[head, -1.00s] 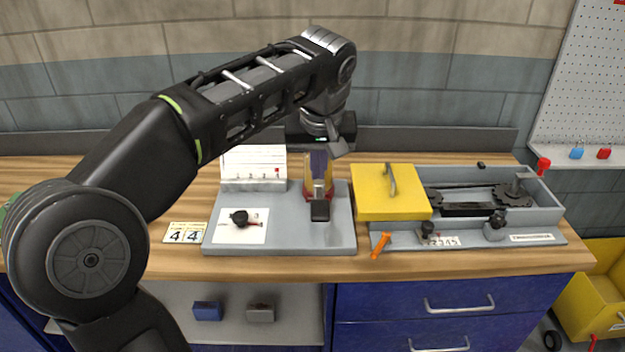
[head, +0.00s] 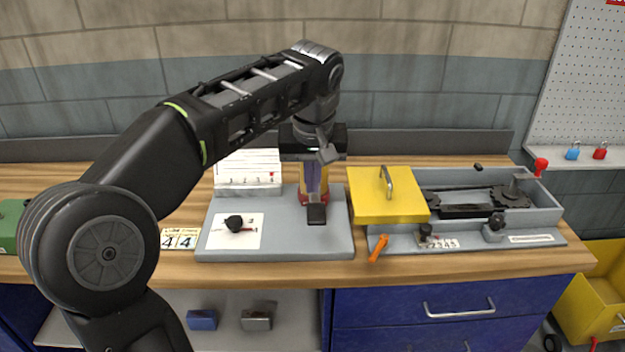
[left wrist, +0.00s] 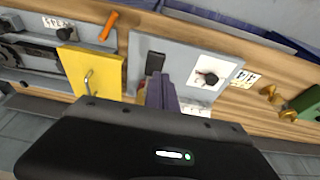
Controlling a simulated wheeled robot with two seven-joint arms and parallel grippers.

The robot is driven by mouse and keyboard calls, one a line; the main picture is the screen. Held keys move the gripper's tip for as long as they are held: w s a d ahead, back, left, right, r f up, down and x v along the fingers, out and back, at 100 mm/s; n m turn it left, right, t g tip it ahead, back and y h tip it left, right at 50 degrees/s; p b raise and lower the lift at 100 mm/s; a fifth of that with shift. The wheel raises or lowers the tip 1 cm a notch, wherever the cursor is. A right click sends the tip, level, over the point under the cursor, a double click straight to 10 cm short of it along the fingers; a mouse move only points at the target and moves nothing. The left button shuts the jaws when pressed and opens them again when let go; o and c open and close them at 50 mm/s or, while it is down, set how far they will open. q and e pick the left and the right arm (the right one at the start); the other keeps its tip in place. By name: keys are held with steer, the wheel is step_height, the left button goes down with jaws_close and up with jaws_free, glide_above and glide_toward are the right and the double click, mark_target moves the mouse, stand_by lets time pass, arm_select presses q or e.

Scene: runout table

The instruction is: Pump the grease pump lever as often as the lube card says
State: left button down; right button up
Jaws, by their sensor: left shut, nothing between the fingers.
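The grease pump is a yellow and red body (head: 324,186) on a grey base plate (head: 280,243), with a black lever pad (head: 316,214) in front. The pad also shows in the left wrist view (left wrist: 155,62). My left gripper (head: 315,192) points down at the pump, shut and empty. Its purple-grey fingers (left wrist: 160,92) end close behind the pad; I cannot tell whether they touch it. They hide part of the pump. The lube card (head: 180,239) lies left of the plate and shows two 4s. My right gripper is not in view.
A black knob (head: 234,222) sits on a white dial on the plate. A white scale board (head: 248,168) with a red marker stands behind. Right are a yellow lid (head: 385,208), a grey chain tray (head: 545,214) and an orange tool (head: 378,248).

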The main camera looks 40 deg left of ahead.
mark_target(312, 221)
arm_select(q)
steer(key=x, duration=0.3)
steer(key=p+x, duration=0.1)
steer(key=x, duration=0.2)
steer(key=s+x, duration=0.1)
steer(key=x, duration=0.2)
steer(key=shift+w+d+f, duration=0.1)
steer(key=shift+d+f, duration=0.15)
steer(key=shift+f, duration=0.05)
steer(key=f+t+b, duration=0.1)
steer(key=f+b, duration=0.1)
steer(key=b, duration=0.4)
steer(key=f+t+y+b, duration=0.1)
steer(key=f+b, duration=0.2)
steer(key=b, duration=0.3)
steer(key=f+t+y+b, duration=0.1)
steer(key=f+b, duration=0.2)
steer(key=b, duration=0.3)
steer(key=shift+s+d+b, duration=0.25)
steer(key=shift+s+b, duration=0.05)
steer(key=shift+s, duration=0.05)
steer(key=shift+r, duration=0.15)
